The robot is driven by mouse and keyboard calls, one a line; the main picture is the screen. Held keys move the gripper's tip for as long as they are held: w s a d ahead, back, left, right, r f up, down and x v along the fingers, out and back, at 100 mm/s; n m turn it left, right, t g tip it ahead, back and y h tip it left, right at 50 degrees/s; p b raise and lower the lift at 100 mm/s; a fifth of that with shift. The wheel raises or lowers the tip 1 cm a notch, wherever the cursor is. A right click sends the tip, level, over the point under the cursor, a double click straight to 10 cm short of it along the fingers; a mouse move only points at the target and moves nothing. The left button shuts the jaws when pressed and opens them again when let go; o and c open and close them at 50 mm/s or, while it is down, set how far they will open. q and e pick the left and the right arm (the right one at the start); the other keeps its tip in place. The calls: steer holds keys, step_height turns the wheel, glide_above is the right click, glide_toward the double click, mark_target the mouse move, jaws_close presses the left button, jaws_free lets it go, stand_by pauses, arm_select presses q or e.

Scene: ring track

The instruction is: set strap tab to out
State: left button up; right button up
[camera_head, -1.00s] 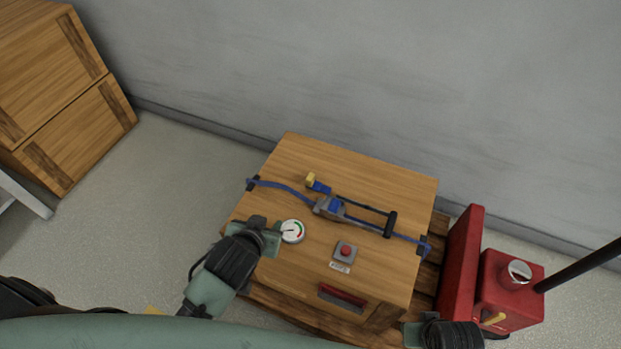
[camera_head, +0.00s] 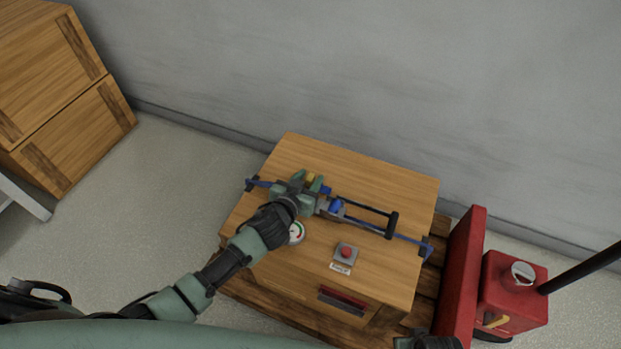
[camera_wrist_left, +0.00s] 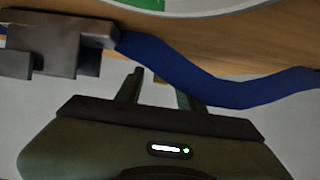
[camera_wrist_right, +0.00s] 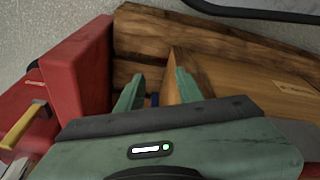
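A blue strap (camera_head: 262,183) runs across the top of a wooden crate (camera_head: 375,171), through a grey and blue buckle (camera_head: 330,206) with a long black handle (camera_head: 368,216). A small yellow tab end (camera_head: 311,177) shows between the fingers of my left gripper (camera_head: 308,182). The gripper hides most of the tab's surroundings. In the left wrist view the fingers (camera_wrist_left: 158,90) stand apart, beside the blue strap (camera_wrist_left: 200,79); I cannot tell whether they touch the tab.
A round gauge (camera_head: 297,232), a red button (camera_head: 345,252) and a red drawer-like handle (camera_head: 342,298) are on the crate. A red machine (camera_head: 512,290) with a black pole stands at the right. A wall is behind; wooden boxes (camera_head: 50,75) stand at the left.

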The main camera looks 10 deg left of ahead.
arm_select(q)
steer(key=shift+w+d+f, duration=0.1)
steer(key=shift+w+f, duration=0.15)
steer(key=shift+w, duration=0.3)
steer(key=shift+c, duration=0.4)
jaws_close()
stand_by(0.7)
